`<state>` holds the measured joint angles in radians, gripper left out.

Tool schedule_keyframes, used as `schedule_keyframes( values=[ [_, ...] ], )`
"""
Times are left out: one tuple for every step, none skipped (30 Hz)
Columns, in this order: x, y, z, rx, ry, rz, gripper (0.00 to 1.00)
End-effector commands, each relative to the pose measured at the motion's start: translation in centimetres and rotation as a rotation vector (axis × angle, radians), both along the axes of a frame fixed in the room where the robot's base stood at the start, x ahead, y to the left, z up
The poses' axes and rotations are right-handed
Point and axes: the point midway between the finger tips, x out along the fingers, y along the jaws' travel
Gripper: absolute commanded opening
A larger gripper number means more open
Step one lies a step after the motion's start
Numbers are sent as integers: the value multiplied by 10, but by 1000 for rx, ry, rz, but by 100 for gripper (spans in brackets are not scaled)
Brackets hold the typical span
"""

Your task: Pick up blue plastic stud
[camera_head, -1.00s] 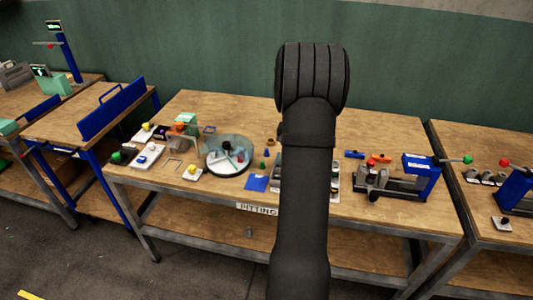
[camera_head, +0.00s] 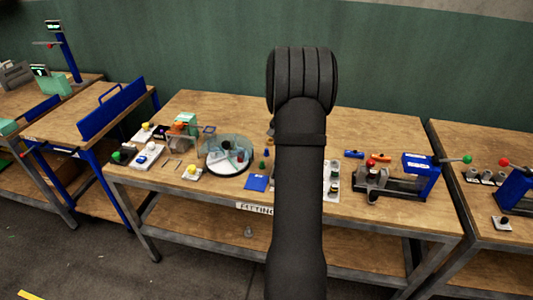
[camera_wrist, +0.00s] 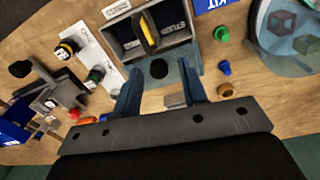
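In the wrist view, a small blue stud (camera_wrist: 224,69) stands on the wooden bench. The stud is apart from the gripper, to the right of the right finger. In the head view my dark arm (camera_head: 299,190) covers the middle of the bench and hides the fingers. Small coloured pieces show left of the arm, too small to tell apart.
A two-compartment tray marked STUDS (camera_wrist: 172,25) lies ahead of the fingers. A blue KIT card (camera_wrist: 211,4) and a clear-domed round dish (camera_wrist: 292,35) are at the upper right. A white panel with knobs (camera_wrist: 88,60) is at left. A press (camera_head: 405,178) stands at the bench's right.

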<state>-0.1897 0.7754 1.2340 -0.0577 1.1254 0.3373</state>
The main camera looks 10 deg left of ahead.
Motion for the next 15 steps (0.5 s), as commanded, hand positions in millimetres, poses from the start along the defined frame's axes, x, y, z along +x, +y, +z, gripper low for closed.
schedule_keyframes(
  values=[
    [9,15,2,-21,-14,-47,39],
    [15,22,4,-35,-25,-85,39],
    [22,34,6,-53,-41,-138,39],
    [28,42,9,-67,-55,-180,39],
    [33,50,11,-79,-71,-221,39],
    [39,61,14,-95,-91,-278,39],
    [44,70,17,-106,-110,-320,39],
    [48,79,19,-115,-128,-362,39],
    [53,90,22,-126,-155,-420,39],
    [57,99,24,-134,-175,-461,39],
    [60,107,27,-140,-194,-502,39],
    [64,117,30,-145,-221,-554,39],
    [66,124,32,-150,-240,-590,39],
    [68,131,34,-151,-258,-625,39],
    [71,139,37,-153,-281,-666,39]
  ],
)
